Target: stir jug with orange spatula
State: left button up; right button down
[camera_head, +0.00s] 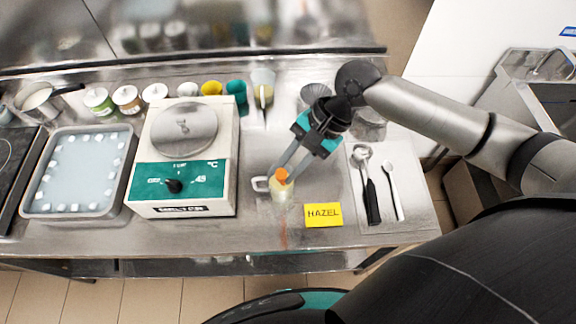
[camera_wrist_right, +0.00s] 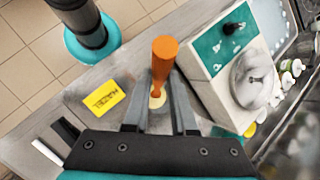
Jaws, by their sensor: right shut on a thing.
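The orange spatula (camera_head: 281,175) is in my right gripper (camera_head: 284,170), whose narrow fingers are closed on it. In the right wrist view the orange spatula (camera_wrist_right: 164,62) stands up between the fingertips of my right gripper (camera_wrist_right: 162,90). The pale, cream-coloured jug (camera_head: 282,191) stands on the steel counter right under the gripper, its handle to the left. The spatula's lower end is hidden; it appears to go into the jug. In the wrist view only a small part of the jug (camera_wrist_right: 157,101) shows. My left gripper is not in view.
A yellow HAZEL card (camera_head: 323,214) lies right of the jug. The white-and-green machine (camera_head: 184,160) stands to the left, with a tray (camera_head: 77,211) beyond it. A mat with spoons (camera_head: 399,214) lies to the right. Several small tubs and cups line the back of the counter (camera_head: 255,232).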

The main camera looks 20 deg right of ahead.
jog(key=shift+s+a+r, duration=0.1)
jog(key=shift+s+r, duration=0.15)
jog(key=shift+r, duration=0.35)
jog(key=shift+s+a+r, duration=0.1)
jog(key=shift+s+r, duration=0.2)
jog(key=shift+r, duration=0.35)
jog(key=shift+s+r, duration=0.25)
jog(key=shift+r, duration=0.35)
jog(key=shift+r, duration=2.55)
